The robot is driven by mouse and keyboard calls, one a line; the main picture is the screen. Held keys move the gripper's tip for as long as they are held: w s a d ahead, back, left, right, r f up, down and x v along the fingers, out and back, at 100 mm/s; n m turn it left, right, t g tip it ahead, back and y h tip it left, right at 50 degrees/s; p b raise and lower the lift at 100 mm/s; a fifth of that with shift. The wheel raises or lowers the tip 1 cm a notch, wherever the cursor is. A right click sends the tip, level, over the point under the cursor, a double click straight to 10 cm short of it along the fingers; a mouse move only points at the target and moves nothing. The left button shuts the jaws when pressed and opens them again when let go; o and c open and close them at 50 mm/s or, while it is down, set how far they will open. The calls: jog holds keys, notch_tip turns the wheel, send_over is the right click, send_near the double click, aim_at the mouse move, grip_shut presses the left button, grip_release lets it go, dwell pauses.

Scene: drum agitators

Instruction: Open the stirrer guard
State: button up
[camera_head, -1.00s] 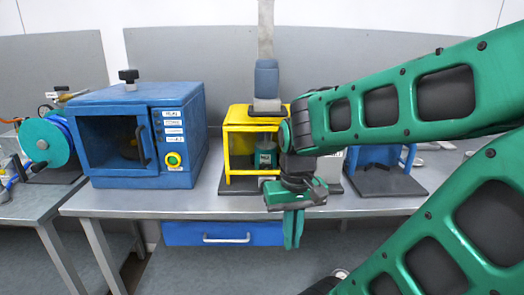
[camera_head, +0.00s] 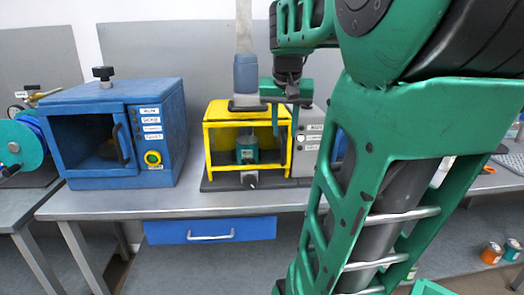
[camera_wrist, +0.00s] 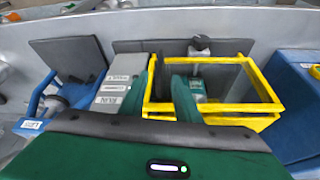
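The stirrer guard is a yellow box frame (camera_head: 222,106) with see-through sides. It stands on a dark base on the bench, around a green drum (camera_head: 247,150), under the grey-blue stirrer motor (camera_head: 246,75). My gripper (camera_head: 285,122) points down at the guard's right upper edge. In the wrist view, its two green fingers (camera_wrist: 168,88) are apart, near the left side of the yellow frame (camera_wrist: 258,80), with a dark upright part showing between them. I cannot tell whether the fingers touch the guard.
A grey control box (camera_head: 307,140) stands right of the guard. A blue cabinet (camera_head: 85,130) with a round knob on top stands left. A blue drawer (camera_head: 210,229) hangs under the bench. My arm hides the bench's right part.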

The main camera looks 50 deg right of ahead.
aim_at(283, 145)
jog(key=x, duration=0.9)
jog(key=shift+f, duration=0.3)
grip_shut()
